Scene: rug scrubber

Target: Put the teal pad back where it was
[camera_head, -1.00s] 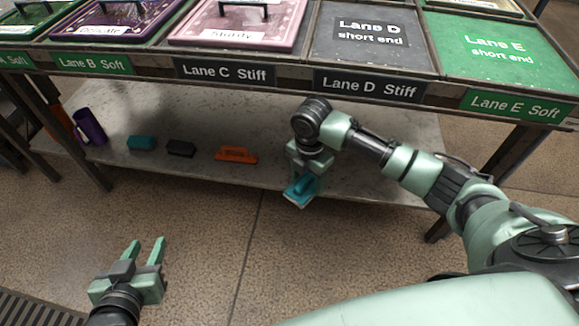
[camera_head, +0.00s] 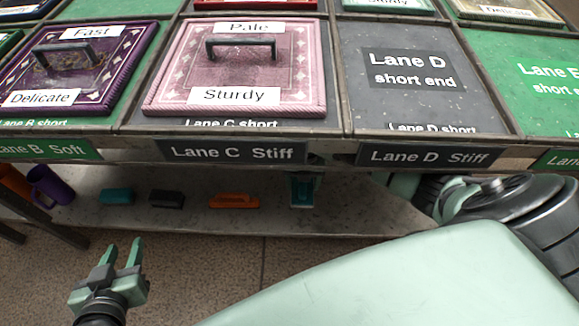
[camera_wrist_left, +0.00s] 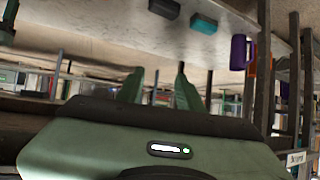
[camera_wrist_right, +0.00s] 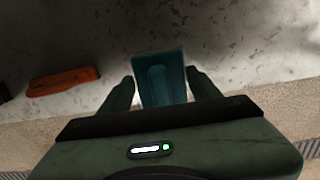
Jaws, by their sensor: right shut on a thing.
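The teal pad (camera_wrist_right: 162,70), with a raised handle, is between the fingers of my right gripper (camera_wrist_right: 162,90) in the right wrist view. My right gripper is shut on it. In the head view the teal pad (camera_head: 304,190) shows small at the lower shelf, right of the orange float. Whether it touches the shelf I cannot tell. The table edge hides much of my right wrist. My left gripper (camera_head: 123,247) is open and empty in front of the shelf, low at the left.
The lower shelf (camera_head: 350,215) also holds an orange float (camera_head: 234,201), a black block (camera_head: 167,198), a teal block (camera_head: 117,196) and a purple mug (camera_head: 50,186). Above is a tabletop with lane signs and framed rugs, including a pink one (camera_head: 295,80). Its front edge overhangs the shelf.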

